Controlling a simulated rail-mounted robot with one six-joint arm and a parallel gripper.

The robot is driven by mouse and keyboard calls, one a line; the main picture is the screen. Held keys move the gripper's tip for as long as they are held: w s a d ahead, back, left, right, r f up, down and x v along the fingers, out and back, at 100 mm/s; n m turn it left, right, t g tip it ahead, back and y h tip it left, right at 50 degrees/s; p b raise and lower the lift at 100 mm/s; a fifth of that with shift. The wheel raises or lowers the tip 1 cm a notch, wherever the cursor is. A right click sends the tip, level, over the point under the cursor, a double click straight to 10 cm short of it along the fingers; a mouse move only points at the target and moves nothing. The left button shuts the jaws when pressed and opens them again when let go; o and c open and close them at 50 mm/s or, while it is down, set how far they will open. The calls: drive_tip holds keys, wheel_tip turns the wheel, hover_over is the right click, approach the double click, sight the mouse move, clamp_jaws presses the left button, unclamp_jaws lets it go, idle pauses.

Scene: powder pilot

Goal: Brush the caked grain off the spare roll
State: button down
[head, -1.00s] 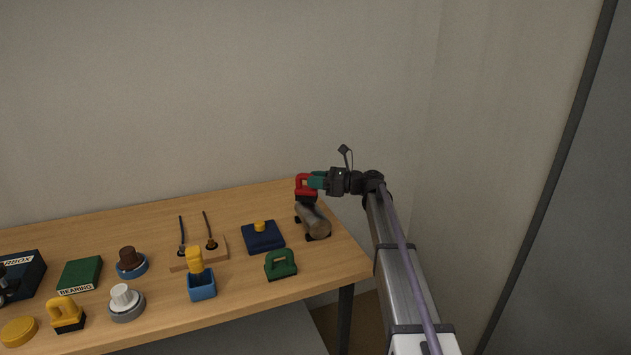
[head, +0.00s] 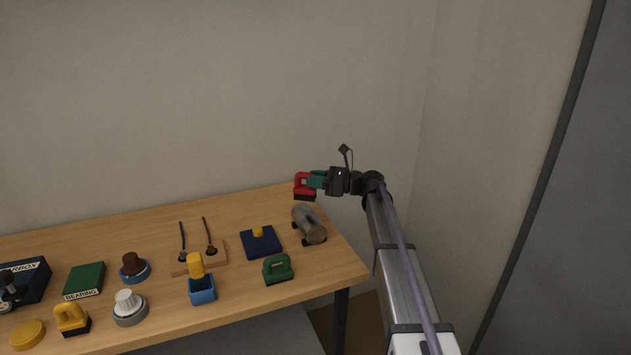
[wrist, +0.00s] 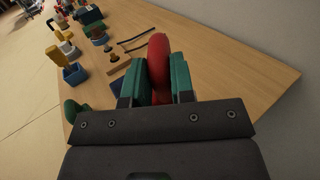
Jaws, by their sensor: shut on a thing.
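The spare roll (head: 310,226) is a grey cylinder lying on dark supports at the right end of the bench. Brownish patches show on it, mainly toward the near end; its far side is hidden. My gripper (head: 315,180) is shut on the handle of a red brush (head: 300,183) with dark bristles. The brush is upright just beyond the roll's far end, seemingly a little above it. In the wrist view, the green fingers of my gripper (wrist: 160,82) clasp the red brush handle (wrist: 158,58); the bristles and the roll are hidden there.
A yellow-handled tool sits in a blue holder (head: 202,290). A wooden rack (head: 187,266), the bearing box (head: 85,280) and several other items stand farther left.

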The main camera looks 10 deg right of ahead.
drive_tip(key=shift+r+p, duration=1.65)
drive_tip(key=shift+r, duration=0.35)
drive_tip(key=shift+f, duration=0.1)
